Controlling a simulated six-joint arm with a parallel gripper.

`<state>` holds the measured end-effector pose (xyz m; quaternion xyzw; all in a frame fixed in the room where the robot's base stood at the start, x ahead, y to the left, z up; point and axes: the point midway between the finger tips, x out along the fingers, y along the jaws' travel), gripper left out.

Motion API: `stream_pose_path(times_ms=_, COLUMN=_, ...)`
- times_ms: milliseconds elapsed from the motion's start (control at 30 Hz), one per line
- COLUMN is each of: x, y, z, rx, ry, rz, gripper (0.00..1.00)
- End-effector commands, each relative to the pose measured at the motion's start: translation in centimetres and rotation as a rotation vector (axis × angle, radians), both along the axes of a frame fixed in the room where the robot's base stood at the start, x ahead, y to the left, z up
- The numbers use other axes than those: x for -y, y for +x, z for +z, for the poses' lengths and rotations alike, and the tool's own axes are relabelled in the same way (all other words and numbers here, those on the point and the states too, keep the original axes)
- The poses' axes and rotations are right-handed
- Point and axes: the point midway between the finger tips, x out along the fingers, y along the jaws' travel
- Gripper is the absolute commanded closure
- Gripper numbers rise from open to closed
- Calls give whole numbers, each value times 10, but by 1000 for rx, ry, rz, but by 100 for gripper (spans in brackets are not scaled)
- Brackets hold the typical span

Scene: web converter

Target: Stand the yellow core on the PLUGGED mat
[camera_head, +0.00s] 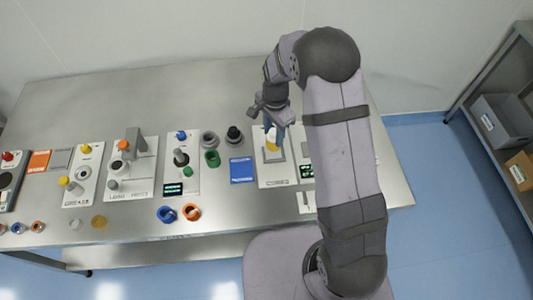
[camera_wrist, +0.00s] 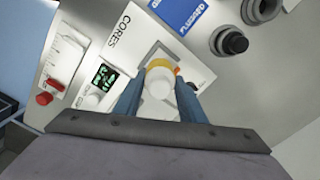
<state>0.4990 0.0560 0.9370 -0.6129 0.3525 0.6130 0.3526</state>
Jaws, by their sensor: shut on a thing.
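The yellow core (camera_head: 271,137) is at the CORES plate, between the blue fingers of my gripper (camera_head: 274,130). In the wrist view the yellow core (camera_wrist: 163,66) shows as a yellow rim around and behind a white round part (camera_wrist: 160,84), with the gripper fingers (camera_wrist: 160,92) on either side. My gripper is shut on the core. I cannot tell whether the core touches the plate. The blue PLUGGED mat (camera_head: 242,170) lies flat and bare to the left of the CORES plate (camera_head: 265,175); the mat also shows at the top of the wrist view (camera_wrist: 188,10).
A green ring (camera_head: 212,158), a grey ring (camera_head: 209,139) and a dark-topped grey piece (camera_head: 234,135) stand near the mat. Blue (camera_head: 166,214) and orange (camera_head: 191,211) rings lie at the front edge. Several white stations fill the left; bare table lies in front of the mat.

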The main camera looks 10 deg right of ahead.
Motion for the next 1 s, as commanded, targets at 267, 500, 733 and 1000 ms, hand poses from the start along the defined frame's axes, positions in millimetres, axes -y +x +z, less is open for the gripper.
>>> stream_pose_path(times_ms=267, x=-37, y=4, z=-10, rx=4, ry=1, rz=80, gripper=82)
stream_pose_path(times_ms=500, x=-89, y=11, z=4, rx=5, ry=1, rz=185, gripper=82)
stream_pose_path(times_ms=733, x=-121, y=5, z=21, rx=4, ry=1, rz=245, gripper=82)
stream_pose_path(times_ms=1000, x=-130, y=-11, z=40, rx=1, ry=1, rz=206, gripper=82)
